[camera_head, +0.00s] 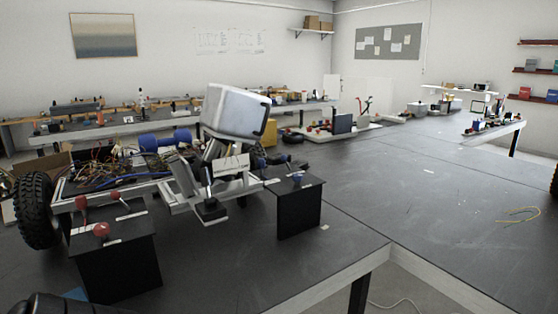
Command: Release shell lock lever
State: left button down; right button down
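A wheeled robot chassis (130,178) stands on the dark table at the left, with loose wiring showing on top. A tilted white shell (234,110) is raised above the chassis. In front of it is a black box (118,264) with a red knob (101,230) and red-ended levers (82,201) on its top. A second black box (299,210) to the right has a blue knob (298,177) on its top. I cannot tell which part is the shell lock lever. Neither of my grippers shows; a dark rounded part at the bottom left edge may be my arm.
A black tyre (36,210) stands at the left. A blue cylinder (165,141) lies behind the wiring. The dark tabletop (400,190) is mostly clear to the right, apart from a thin yellowish loop (519,215). Cluttered benches stand behind.

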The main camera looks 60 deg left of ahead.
aim_at(204, 173)
jog(key=i, duration=0.35)
jog(key=u, duration=3)
